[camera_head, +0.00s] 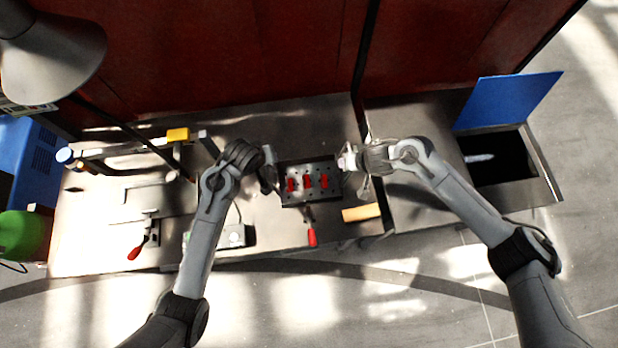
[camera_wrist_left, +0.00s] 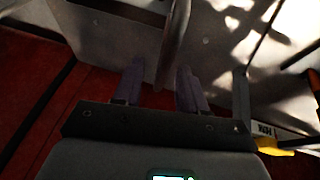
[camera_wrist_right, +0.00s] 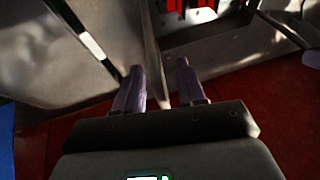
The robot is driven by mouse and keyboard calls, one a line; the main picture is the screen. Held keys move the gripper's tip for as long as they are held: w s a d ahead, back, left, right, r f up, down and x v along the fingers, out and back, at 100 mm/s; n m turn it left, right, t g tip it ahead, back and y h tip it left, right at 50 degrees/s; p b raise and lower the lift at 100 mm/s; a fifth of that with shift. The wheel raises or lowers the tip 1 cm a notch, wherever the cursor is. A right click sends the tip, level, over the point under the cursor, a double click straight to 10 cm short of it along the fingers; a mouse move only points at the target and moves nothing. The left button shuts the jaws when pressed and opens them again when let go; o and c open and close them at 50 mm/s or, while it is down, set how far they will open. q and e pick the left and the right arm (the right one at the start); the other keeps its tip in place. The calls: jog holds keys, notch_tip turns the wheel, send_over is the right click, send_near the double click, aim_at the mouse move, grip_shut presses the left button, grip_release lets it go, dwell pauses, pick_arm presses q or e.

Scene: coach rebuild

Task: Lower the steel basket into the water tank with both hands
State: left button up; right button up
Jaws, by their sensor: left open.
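A dark, perforated box holding red parts, which I take as the steel basket (camera_head: 308,200), sits on the bench between my grippers in the head view. Part of it shows at the top of the right wrist view. My left gripper (camera_head: 270,180) is close to its left side; its fingers (camera_wrist_left: 158,85) are apart, with a dark bar in line with the gap. My right gripper (camera_head: 347,161) is close to its right side; its fingers (camera_wrist_right: 160,85) are apart, with a thin strip in line with the gap. I cannot tell whether either touches. The water tank (camera_head: 545,180) stands at the right, its inside dark.
A blue lid (camera_head: 510,100) stands raised behind the tank. A red-handled clamp (camera_head: 311,238) and a wooden block (camera_head: 361,213) lie in front of the basket. A yellow-topped tool (camera_head: 178,134) and a lamp (camera_head: 55,60) are at left. A red wall closes the back.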

pick_arm(q)
jog(key=shift+f, duration=0.15)
pick_arm(e)
jog(key=shift+f, duration=0.15)
pick_arm(q)
grip_shut()
pick_arm(e)
grip_shut()
jog(key=shift+w, duration=0.1)
